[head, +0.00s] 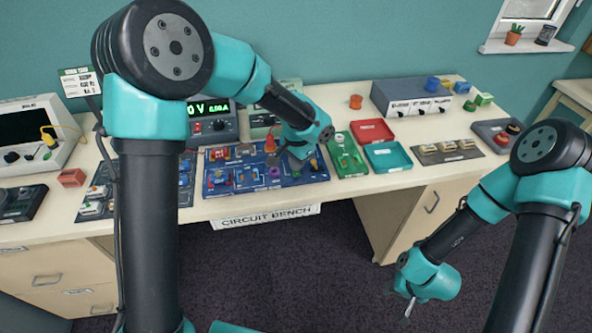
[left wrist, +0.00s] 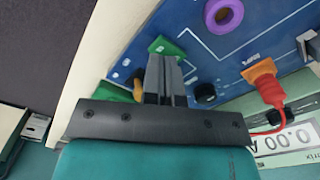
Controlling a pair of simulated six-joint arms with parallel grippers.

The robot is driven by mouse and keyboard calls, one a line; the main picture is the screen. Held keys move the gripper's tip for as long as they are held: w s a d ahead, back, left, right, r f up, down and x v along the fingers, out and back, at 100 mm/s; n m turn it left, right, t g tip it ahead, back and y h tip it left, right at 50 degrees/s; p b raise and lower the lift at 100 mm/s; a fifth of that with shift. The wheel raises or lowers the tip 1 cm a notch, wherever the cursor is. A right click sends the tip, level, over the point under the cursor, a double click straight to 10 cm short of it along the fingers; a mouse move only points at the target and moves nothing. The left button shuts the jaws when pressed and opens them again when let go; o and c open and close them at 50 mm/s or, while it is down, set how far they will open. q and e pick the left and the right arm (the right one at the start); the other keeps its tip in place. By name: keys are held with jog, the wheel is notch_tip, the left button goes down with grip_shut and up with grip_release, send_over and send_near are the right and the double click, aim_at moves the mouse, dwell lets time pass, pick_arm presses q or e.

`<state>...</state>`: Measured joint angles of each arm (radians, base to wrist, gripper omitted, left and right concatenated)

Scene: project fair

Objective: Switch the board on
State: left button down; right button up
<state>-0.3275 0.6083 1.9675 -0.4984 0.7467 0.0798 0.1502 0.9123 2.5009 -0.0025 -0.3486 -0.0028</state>
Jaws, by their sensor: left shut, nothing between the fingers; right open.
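The blue circuit board (head: 300,180) lies on the bench, carrying several colored parts; it also fills much of the left wrist view (left wrist: 215,62). My left gripper (head: 273,160) is over the board. In the left wrist view its fingers (left wrist: 166,62) are shut and empty, with the tips at a green part (left wrist: 167,46); I cannot tell if they touch it. A purple ring (left wrist: 224,15) and an orange plug (left wrist: 262,72) with a red lead are nearby. I cannot tell which part is the switch. My right gripper (head: 409,307) is open and empty, low in front of the bench.
A power supply with a lit green display (head: 212,125) stands behind the board. Right of it are a green tray (head: 350,168), a red tray (head: 372,128) and a teal tray (head: 388,156). A white instrument (head: 58,145) stands at left. The bench's front edge is close to the board.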

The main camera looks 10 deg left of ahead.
aim_at(297, 173)
pick_arm(q)
jog(key=shift+f, duration=1.3)
dwell(1.5)
jog(key=shift+r, duration=3.55)
